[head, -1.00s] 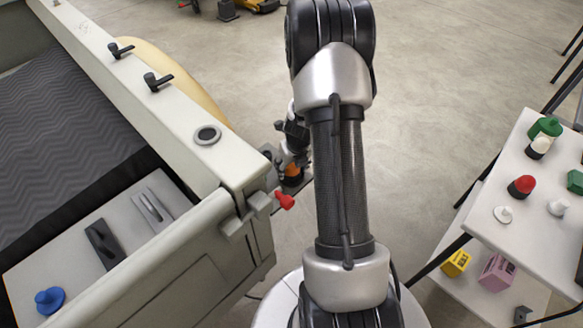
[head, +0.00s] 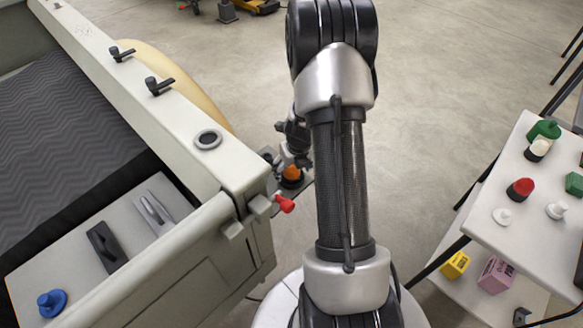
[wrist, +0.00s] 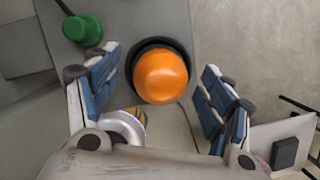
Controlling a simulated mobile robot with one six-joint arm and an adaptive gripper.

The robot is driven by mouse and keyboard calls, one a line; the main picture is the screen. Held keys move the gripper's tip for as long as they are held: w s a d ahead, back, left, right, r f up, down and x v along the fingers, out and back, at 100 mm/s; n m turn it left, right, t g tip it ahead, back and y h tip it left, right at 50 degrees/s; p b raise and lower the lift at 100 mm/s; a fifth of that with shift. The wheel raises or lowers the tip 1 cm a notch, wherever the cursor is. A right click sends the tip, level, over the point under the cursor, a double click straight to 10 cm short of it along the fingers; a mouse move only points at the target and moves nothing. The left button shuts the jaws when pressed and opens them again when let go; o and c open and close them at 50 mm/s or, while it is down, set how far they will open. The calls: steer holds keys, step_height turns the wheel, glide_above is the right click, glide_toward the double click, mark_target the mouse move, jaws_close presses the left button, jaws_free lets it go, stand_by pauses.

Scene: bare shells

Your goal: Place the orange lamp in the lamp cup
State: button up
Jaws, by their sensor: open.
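The orange lamp (wrist: 160,76) sits upright in a dark round cup (wrist: 137,53), whose rim shows around its dome in the wrist view. In the head view the lamp (head: 292,173) is on a small bracket at the machine's corner, with the dark cup (head: 291,184) under it. My gripper (wrist: 159,84) is open, its blue-padded fingers spread to either side of the lamp with clear gaps. In the head view my gripper (head: 298,159) is just above the lamp. How deep the lamp sits is hidden.
A green knob (wrist: 83,31) and a shiny round part (wrist: 124,126) are close to the fingers. A red knob (head: 285,204) juts from the machine corner. A side table (head: 516,177) at right holds a red-topped lamp (head: 521,187) and others. Floor between is clear.

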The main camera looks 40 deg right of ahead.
steer(key=d+p+v, duration=0.1)
steer(key=p+v, duration=0.5)
steer(key=v, duration=0.4)
steer(key=shift+s+a+r, duration=0.2)
steer(key=shift+a+r, duration=0.2)
steer(key=shift+a, duration=0.1)
